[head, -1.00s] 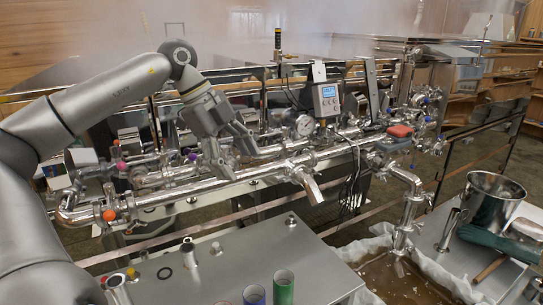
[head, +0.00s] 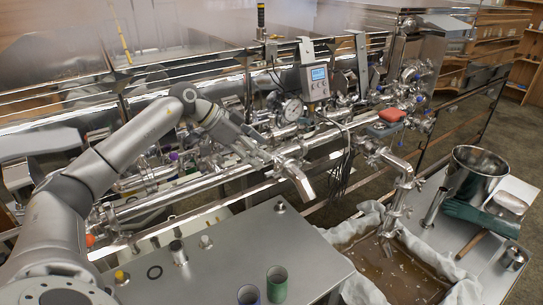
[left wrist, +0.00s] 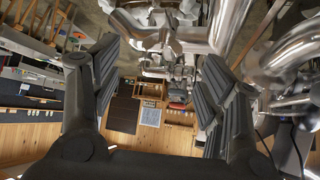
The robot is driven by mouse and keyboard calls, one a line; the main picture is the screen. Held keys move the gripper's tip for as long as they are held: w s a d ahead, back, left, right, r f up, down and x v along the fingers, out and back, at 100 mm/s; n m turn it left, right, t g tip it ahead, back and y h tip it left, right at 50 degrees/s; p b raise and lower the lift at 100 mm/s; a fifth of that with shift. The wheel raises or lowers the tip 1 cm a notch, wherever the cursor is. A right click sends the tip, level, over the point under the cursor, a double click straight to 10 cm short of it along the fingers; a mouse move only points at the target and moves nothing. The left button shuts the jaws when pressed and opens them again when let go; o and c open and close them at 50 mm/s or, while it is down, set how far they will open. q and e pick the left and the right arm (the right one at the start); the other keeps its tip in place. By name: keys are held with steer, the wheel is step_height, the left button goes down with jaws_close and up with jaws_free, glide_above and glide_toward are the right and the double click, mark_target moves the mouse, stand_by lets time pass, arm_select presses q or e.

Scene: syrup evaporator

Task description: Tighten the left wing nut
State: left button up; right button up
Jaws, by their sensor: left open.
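My left gripper (head: 258,156) reaches in from the left, close above the long shiny steel pipe (head: 150,204). In the left wrist view its two dark ribbed fingers (left wrist: 157,75) stand wide apart with nothing gripped between them. Shiny pipe fittings (left wrist: 165,40) show beyond and between the fingertips, apart from the finger pads as far as I can see. The left wing nut is too small to pick out for certain among these fittings. A downward steel spout (head: 297,180) is just right of the gripper in the head view. My right gripper is not in view.
A gauge (head: 292,110) and a grey control box (head: 312,82) stand behind the pipe. The steel table (head: 230,255) in front holds a green cup (head: 277,284). A steel bucket (head: 474,175) stands at the far right.

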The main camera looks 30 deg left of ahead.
mark_target(275, 162)
arm_select(q)
steer(key=p+x, duration=0.2)
steer(key=x, duration=0.3)
steer(key=shift+w+f, duration=0.2)
steer(key=shift+w, duration=0.1)
steer(key=shift+w+d+f, duration=0.1)
steer(key=shift+d+f, duration=0.1)
steer(key=shift+f, duration=0.1)
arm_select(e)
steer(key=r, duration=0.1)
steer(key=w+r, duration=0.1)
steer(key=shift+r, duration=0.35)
arm_select(q)
steer(key=shift+c, duration=0.2)
steer(key=c, duration=1)
steer(key=shift+w+a+m+g+h, duration=0.15)
steer(key=shift+m+g+h, duration=0.65)
steer(key=shift+m, duration=0.7)
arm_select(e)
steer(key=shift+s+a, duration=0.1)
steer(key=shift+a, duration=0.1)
arm_select(q)
steer(key=o, duration=1)
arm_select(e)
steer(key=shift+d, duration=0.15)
arm_select(q)
steer(key=shift+o, duration=0.2)
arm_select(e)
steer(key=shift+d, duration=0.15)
